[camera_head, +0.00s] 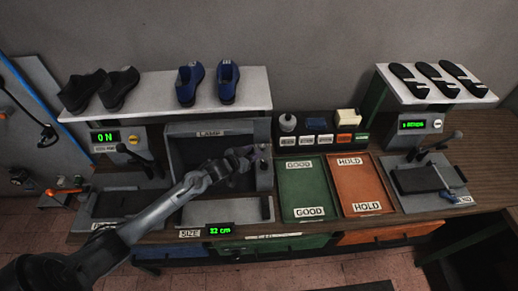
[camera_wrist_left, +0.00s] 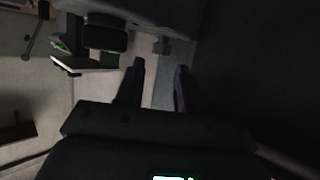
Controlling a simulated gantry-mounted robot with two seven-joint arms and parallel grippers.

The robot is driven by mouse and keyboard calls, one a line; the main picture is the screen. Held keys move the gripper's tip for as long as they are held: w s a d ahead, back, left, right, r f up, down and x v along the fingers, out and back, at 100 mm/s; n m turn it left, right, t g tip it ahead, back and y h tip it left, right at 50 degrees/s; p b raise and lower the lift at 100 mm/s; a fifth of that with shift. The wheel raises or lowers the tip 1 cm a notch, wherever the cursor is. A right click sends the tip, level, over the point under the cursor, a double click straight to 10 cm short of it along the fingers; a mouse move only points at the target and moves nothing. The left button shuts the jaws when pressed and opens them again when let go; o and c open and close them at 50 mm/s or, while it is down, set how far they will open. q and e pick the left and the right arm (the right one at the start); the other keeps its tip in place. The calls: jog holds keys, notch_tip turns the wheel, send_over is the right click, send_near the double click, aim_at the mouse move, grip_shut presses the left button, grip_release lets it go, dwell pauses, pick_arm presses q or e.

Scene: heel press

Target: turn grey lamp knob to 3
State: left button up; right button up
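The lamp unit (camera_head: 210,133) is a dark grey box with a LAMP label, standing at the middle left of the bench. Its right-hand panel (camera_head: 264,178) carries small dark knob-like parts, too small for me to read any number or setting. My left gripper (camera_head: 248,158) is at this panel, partly covering it. In the left wrist view my left gripper (camera_wrist_left: 160,78) has its two fingers apart with nothing seen between them. A small grey knob-like part (camera_wrist_left: 161,46) shows just beyond the fingertips, apart from them. My right gripper is not in view.
A green GOOD tray (camera_head: 304,197) and an orange HOLD tray (camera_head: 361,193) lie right of the lamp. A shelf (camera_head: 150,98) with dark and blue shoes stands above it. A press (camera_head: 428,185) is at the right. A size display (camera_head: 219,230) reads 32 cm.

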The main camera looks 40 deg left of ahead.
aim_at(261, 147)
pick_arm(q)
jog(key=x, duration=0.3)
jog(key=shift+w+a+f, duration=0.1)
jog(key=shift+w+a, duration=0.1)
jog(key=shift+w, duration=0.05)
jog(key=shift+w+f, duration=0.25)
jog(key=shift+w, duration=0.4)
jog(key=shift+c, duration=0.5)
grip_shut()
jog(key=shift+a+m+h, duration=0.2)
jog(key=shift+m+h, duration=0.4)
jog(key=shift+h, duration=0.1)
jog(key=shift+a+f+m+g+h+b, duration=0.1)
jog(key=shift+m+g+h+b, duration=0.2)
jog(key=shift+m+h+b, duration=0.55)
jog(key=shift+o, duration=0.5)
grip_release()
